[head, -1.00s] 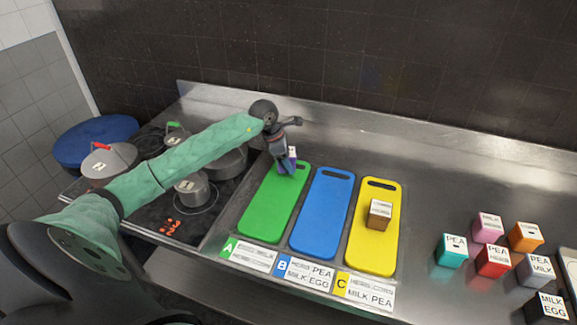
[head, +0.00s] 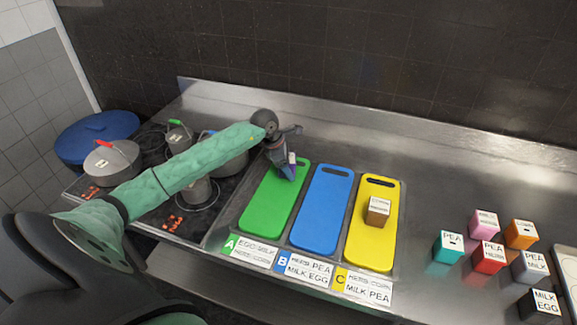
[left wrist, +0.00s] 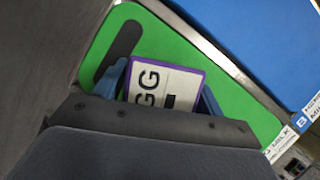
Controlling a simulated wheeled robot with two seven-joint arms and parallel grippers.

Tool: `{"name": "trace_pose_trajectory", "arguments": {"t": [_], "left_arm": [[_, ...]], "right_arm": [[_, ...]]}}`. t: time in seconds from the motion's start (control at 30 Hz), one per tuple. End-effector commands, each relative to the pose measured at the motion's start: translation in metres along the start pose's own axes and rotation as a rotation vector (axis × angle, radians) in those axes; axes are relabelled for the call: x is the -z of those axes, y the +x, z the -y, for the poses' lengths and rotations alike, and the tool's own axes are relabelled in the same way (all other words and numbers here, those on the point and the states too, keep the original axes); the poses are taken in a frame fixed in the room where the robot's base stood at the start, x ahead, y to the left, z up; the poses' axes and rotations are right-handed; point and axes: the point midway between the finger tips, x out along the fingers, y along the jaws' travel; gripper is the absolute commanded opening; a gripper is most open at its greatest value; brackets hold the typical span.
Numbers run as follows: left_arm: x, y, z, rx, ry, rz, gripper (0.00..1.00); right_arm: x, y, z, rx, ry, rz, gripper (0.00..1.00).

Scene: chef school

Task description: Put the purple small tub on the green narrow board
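The purple small tub (left wrist: 166,84) has a white lid with black lettering ending in "GG". In the left wrist view it sits between the two blue fingers of my left gripper (left wrist: 165,92), which is shut on it. In the head view my left gripper (head: 287,172) holds the tub (head: 292,160) at the far end of the green narrow board (head: 270,207). The green board also shows under the tub in the left wrist view (left wrist: 190,60). I cannot tell whether the tub touches the board. My right gripper is not in view.
The blue board (head: 322,210) and yellow board (head: 371,240) lie to the right; a brown tub (head: 377,212) stands on the yellow one. Several tubs, including a teal one (head: 447,247), stand further right. Pots (head: 112,160) on the stove are left, under my arm.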

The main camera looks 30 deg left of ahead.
Motion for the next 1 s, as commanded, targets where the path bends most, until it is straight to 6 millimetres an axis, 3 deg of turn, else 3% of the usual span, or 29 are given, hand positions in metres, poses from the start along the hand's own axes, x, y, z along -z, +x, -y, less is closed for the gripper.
{"name": "trace_pose_trajectory", "arguments": {"t": [0.43,0.53,0.67,1.0], "left_arm": [[-0.002,-0.004,0.000,0.000,0.000,0.001,0.78],[0.001,-0.011,-0.001,-0.002,0.000,0.000,0.78],[0.001,-0.030,-0.001,-0.003,0.002,-0.001,0.78],[0.000,-0.083,-0.001,-0.003,0.001,0.000,0.78]], "right_arm": [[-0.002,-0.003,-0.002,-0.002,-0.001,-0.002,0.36],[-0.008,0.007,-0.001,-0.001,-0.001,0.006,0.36],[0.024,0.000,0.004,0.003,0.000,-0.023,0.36],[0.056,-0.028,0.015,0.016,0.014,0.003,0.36]]}}
